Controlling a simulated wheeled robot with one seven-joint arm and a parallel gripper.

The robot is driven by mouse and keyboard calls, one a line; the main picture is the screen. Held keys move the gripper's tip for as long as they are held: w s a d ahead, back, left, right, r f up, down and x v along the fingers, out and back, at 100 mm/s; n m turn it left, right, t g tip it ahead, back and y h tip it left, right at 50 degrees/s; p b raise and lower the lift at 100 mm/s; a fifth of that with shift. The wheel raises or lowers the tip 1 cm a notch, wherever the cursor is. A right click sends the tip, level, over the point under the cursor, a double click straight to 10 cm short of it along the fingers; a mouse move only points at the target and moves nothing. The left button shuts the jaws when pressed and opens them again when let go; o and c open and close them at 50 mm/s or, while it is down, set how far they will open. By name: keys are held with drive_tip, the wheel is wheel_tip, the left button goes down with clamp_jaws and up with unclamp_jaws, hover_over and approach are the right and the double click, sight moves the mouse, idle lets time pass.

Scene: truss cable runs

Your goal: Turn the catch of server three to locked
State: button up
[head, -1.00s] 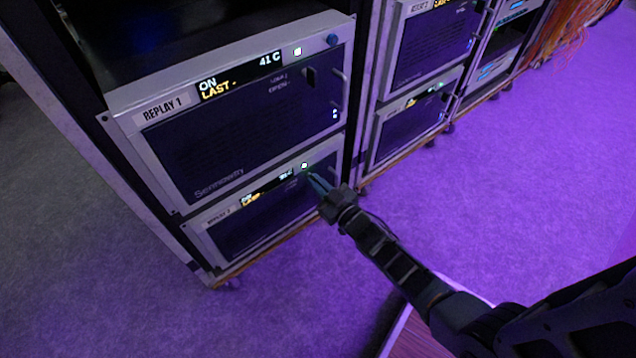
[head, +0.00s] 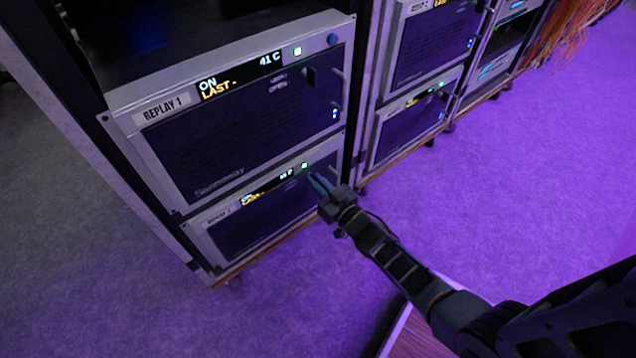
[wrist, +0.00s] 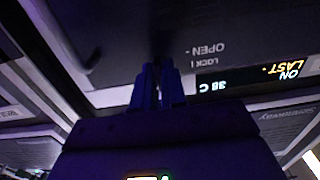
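My gripper (head: 314,180) is at the right part of the lower server (head: 262,222) in the near rack. That server's label is too small to read surely. In the wrist view, upside down, my two blue fingers (wrist: 158,78) point at its front with a narrow gap between them. The OPEN and LOCK marks (wrist: 207,55) lie just right of the fingertips. The catch beside these marks is too dark to make out, so its angle and whether the fingers hold it are unclear. The server's display (wrist: 262,82) reads ON, LAST and 38 C.
The REPLAY 1 server (head: 240,125) sits directly above, with its own black catch (head: 311,76) and handle. Another rack with servers (head: 412,125) stands to the right. Orange cables (head: 566,35) hang at the far right. The carpet (head: 500,200) is clear.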

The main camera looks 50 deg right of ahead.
drive_tip(key=o, duration=0.4)
drive_tip(key=shift+p+v, duration=0.8)
drive_tip(key=shift+v, duration=3.1)
drive_tip(key=s+a+r+n+g+y, duration=0.1)
drive_tip(key=s+a+r+n+y, duration=0.2)
drive_tip(key=s+a+r, duration=1.15)
drive_tip(key=s+a+r+g+y, duration=0.15)
drive_tip(key=s+r, duration=0.25)
drive_tip(key=r, duration=0.4)
drive_tip(key=s+a+r+y, duration=0.1)
drive_tip(key=s+a+r, duration=0.3)
drive_tip(key=r, duration=0.5)
drive_tip(key=shift+h, duration=0.25)
drive_tip(key=r+p, duration=0.7)
drive_tip(key=p, duration=0.1)
drive_tip(key=r+p, duration=0.8)
drive_tip(key=d+r+p, duration=0.1)
drive_tip(key=r+p, duration=0.6)
drive_tip(key=p, duration=0.1)
drive_tip(key=shift+s+d+r, duration=0.1)
drive_tip(key=shift+s+r, duration=0.15)
drive_tip(key=shift+r, duration=0.05)
